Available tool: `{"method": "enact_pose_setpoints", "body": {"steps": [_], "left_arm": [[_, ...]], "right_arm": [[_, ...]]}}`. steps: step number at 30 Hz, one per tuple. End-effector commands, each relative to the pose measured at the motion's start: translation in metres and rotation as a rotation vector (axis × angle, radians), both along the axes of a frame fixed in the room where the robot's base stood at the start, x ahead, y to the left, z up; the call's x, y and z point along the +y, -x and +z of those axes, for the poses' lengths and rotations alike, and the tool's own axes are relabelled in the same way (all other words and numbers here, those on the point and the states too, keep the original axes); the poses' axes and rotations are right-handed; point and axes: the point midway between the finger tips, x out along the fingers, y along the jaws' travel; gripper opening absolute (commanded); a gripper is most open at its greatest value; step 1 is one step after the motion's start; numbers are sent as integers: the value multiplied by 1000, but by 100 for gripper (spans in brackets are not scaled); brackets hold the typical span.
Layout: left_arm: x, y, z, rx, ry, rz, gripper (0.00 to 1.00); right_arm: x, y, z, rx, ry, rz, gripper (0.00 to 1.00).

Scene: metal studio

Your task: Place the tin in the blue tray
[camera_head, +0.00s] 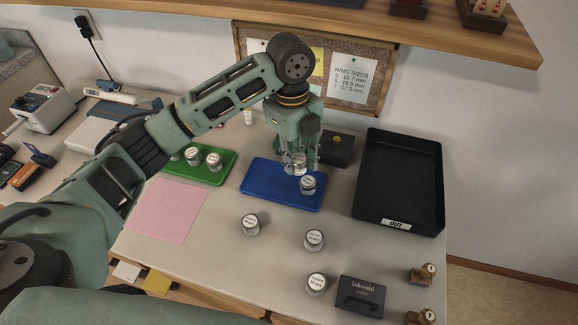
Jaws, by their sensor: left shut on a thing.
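The blue tray (262,187) lies flat in the middle of the bench. My left gripper (297,166) points down over its right part and is shut on a small tin (297,162) with a pale labelled lid. Whether that tin touches the tray cannot be told. Another tin (308,184) stands on the tray, close in front of the held one. Three more tins (250,224), (314,240) and (317,284) stand on the bench in front of the tray. My right gripper is not in view.
A green tray (222,176) with several tins lies left of the blue one, partly behind my left arm. A black OUT tray (398,178) stands at the right. A dark box (337,149) sits behind. A pink sheet (166,210) and a black case (361,296) lie nearer.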

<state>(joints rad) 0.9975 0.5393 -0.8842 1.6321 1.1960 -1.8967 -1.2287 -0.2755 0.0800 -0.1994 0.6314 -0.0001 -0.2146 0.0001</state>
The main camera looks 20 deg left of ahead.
Motion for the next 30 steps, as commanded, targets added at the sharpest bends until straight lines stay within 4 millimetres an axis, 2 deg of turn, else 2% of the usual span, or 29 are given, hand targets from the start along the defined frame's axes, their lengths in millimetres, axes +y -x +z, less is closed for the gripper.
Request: {"method": "enact_pose_setpoints", "body": {"steps": [3, 7, 11, 15, 22, 27, 30], "left_arm": [[21, -3, -11, 4, -3, 7, 1], [51, -8, -28, 5, -5, 8, 1], [79, -14, -46, 5, -4, 8, 1], [102, -18, -60, 3, -3, 6, 1], [112, -20, -75, 4, -1, 2, 1], [112, -19, -100, 3, -2, 2, 1], [112, -20, -107, 1, -2, 2, 1]], "right_arm": [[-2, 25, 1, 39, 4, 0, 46], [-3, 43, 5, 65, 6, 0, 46], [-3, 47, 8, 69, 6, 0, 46], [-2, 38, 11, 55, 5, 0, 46], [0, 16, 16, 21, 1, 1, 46], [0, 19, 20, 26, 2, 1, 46], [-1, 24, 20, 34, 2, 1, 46]]}}
